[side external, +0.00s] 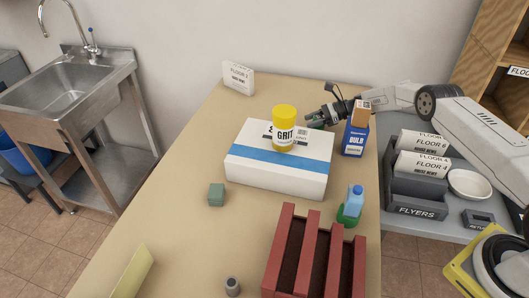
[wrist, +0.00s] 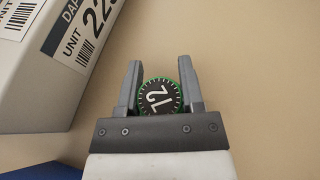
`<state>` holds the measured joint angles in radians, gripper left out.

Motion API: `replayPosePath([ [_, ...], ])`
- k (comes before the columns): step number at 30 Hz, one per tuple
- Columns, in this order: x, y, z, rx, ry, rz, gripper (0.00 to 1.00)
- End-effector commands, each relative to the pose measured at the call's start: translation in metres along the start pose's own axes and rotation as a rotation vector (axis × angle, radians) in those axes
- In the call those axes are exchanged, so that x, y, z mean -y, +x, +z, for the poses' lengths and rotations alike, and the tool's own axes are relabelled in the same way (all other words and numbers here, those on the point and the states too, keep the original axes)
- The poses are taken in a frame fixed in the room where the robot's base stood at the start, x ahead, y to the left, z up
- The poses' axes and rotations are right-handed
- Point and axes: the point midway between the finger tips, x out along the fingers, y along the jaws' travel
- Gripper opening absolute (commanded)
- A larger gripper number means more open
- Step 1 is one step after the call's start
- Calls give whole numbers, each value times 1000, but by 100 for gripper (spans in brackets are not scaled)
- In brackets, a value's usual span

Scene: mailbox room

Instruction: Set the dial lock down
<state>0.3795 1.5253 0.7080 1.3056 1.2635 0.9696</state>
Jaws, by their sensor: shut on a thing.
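The dial lock (wrist: 160,97) is a round black dial with white numerals and a green rim. In the wrist view it sits between the two fingers of my gripper (wrist: 162,88), which is shut on it. In the side view my gripper (side external: 318,118) is behind the white parcel with the blue band (side external: 280,168), left of the blue bulb box (side external: 354,138). A bit of green shows at the fingertips there; the parcel and fingers hide most of the lock. I cannot tell whether the lock touches the tan table (side external: 180,165).
A yellow grit canister (side external: 284,128) stands on the parcel. A white floor card (side external: 238,78) stands at the back left. Table behind the parcel looks clear.

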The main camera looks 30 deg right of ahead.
Motion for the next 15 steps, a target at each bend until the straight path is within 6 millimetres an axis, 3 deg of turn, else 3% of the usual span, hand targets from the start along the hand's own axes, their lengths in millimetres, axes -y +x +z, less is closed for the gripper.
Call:
replayPosePath([
  [15,0,4,-10,0,-1,0,0],
])
